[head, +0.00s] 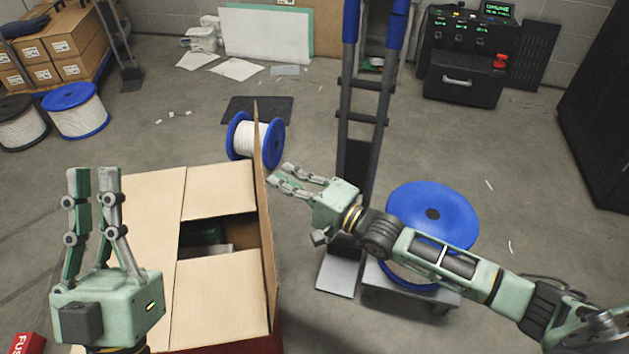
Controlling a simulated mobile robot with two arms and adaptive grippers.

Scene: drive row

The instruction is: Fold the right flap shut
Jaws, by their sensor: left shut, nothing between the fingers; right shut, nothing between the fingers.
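A cardboard box (221,300) stands at the lower left. Its right flap (266,225) stands upright, seen almost edge-on, along the box's right side. The left, far and near flaps lie flat, leaving a dark gap in which something green and whitish shows. My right gripper (277,174) is shut and empty, just to the right of the right flap's upper part; I cannot tell whether its tips touch the flap. My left gripper (93,178) is shut and empty, fingers pointing up, in front of the box's left side.
A blue spool (432,214) sits on a low platform at right. A blue-and-white spool (243,138) stands behind the box, beside a blue-handled hand truck (345,110). More spools (76,110) stand at left. A control console (462,60) is at the back.

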